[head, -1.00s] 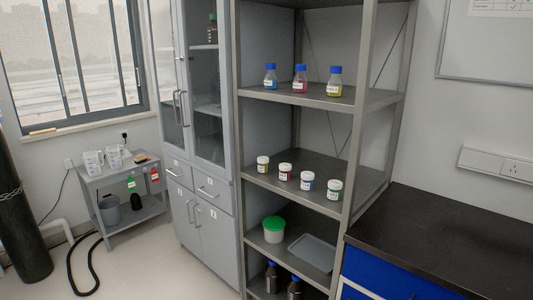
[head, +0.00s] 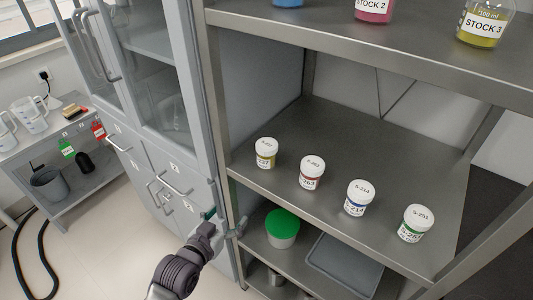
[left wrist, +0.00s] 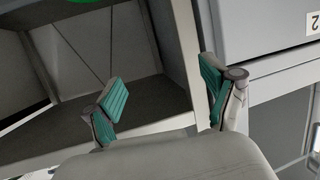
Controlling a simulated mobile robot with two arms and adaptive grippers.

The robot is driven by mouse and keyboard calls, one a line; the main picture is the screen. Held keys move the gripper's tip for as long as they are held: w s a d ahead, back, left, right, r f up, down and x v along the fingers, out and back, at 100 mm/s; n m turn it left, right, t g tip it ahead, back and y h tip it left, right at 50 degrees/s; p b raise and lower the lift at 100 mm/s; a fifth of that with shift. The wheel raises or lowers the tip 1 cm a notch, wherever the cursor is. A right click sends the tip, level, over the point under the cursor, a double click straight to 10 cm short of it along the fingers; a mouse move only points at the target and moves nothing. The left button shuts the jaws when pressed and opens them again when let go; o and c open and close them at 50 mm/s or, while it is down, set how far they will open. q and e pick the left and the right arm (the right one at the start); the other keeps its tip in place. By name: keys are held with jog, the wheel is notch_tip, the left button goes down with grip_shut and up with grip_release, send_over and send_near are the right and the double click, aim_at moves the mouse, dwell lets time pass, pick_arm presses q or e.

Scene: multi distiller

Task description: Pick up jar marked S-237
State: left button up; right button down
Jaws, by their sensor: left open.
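The jar marked S-237 (head: 266,153) is a small white-lidded jar with yellowish contents. It stands upright at the left end of a row on the middle shelf (head: 330,132); its label is only partly legible, with "237" the likely reading. My left gripper (head: 224,220) is open and empty, below and left of that jar, close to the shelf's front left post. In the left wrist view the green finger pads (left wrist: 162,92) are spread apart with nothing between them. The jar does not show there. My right gripper is not in view.
Three similar jars stand to the right: 263 (head: 312,173), S-214 (head: 359,198) and S-251 (head: 416,224). Stock bottles (head: 484,22) stand on the shelf above. A green-lidded tub (head: 282,228) and grey tray (head: 345,265) lie below. A cabinet (head: 165,130) is at left.

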pick_arm(q)
notch_tip(320, 180, up, 8)
jog(key=d+t+h, duration=0.1)
jog(key=d, duration=0.1)
jog(key=m+t+h, duration=0.1)
jog(key=m+h, duration=0.1)
send_near(261, 151)
jog(key=x, duration=0.6)
jog(key=shift+w+d+f+p, duration=0.2)
jog(key=shift+w+d+p, duration=0.05)
jog(key=shift+w+p, duration=0.05)
jog(key=shift+p+x, duration=0.4)
jog(key=shift+x, duration=2.6)
jog(key=shift+a+r, duration=0.1)
jog(key=c, duration=1.3)
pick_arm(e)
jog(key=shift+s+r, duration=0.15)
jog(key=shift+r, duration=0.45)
pick_arm(q)
jog(key=shift+r, duration=0.1)
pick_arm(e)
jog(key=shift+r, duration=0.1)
